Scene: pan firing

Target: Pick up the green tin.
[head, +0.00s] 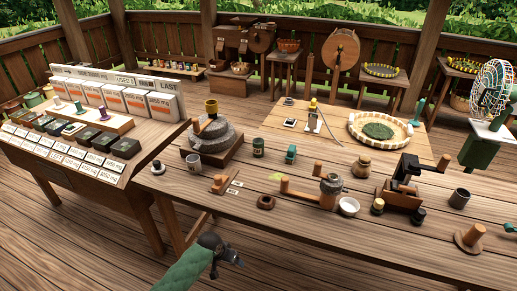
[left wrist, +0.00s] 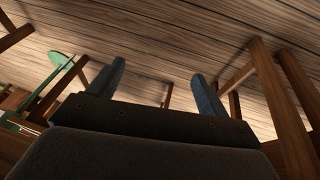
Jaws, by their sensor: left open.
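A dark green tin (head: 258,147) stands upright on the long wooden table, just right of the grey stone mill. My left gripper (head: 228,254) is low in the head view, in front of the table's near edge and well apart from the tin. In the left wrist view the two fingers of my left gripper (left wrist: 157,88) are spread apart with nothing between them. The tin cannot be made out in that view, which shows wooden planks and posts. My right gripper is not in view.
The stone mill (head: 213,134) stands left of the tin and a small teal object (head: 291,154) right of it. Nearer the front are a wooden block with labels (head: 222,184), a brown ring (head: 266,202) and a white bowl (head: 349,206). The table's front edge lies between gripper and tin.

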